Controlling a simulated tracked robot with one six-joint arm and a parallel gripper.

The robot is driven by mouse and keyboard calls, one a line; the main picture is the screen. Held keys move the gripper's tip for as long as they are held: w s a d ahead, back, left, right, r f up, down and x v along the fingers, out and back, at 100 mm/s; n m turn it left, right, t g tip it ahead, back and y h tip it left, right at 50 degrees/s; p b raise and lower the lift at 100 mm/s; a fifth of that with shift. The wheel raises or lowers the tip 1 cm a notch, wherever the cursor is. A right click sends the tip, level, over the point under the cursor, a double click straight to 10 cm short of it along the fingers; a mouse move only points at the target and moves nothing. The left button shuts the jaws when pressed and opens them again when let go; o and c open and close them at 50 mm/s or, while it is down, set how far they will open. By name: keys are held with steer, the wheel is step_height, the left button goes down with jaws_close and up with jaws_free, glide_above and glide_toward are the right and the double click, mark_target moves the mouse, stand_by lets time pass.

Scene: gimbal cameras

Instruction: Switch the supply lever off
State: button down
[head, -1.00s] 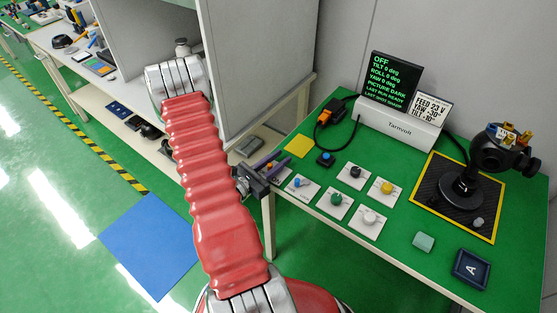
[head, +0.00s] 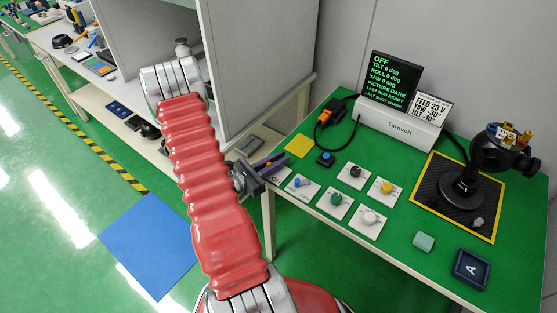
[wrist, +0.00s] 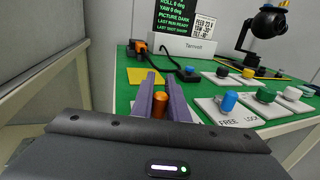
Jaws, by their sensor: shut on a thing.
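The supply lever's orange grip (wrist: 159,106) stands between the two purple fingers of my gripper (wrist: 160,92) in the wrist view. The fingers are shut on it from both sides. In the head view my gripper (head: 275,162) is at the near left edge of the green bench, over a white plate (head: 281,174) marked ON. The fingers and wrist hide most of the lever there. The black display (head: 390,77) reads OFF at the top, with PICTURE DARK below.
Several plates with coloured knobs stand close to the right, the blue knob (head: 298,182) nearest. A yellow square (head: 299,146) and a blue button (head: 326,158) lie behind. A camera gimbal (head: 463,187) stands on a black mat at the right. A grey partition (head: 262,60) rises behind my arm.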

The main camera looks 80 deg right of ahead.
steer(key=shift+m+g+y, duration=0.3)
steer(key=c, duration=1.7)
jaws_free()
steer(key=v, duration=1.4)
steer(key=shift+d+f, duration=0.1)
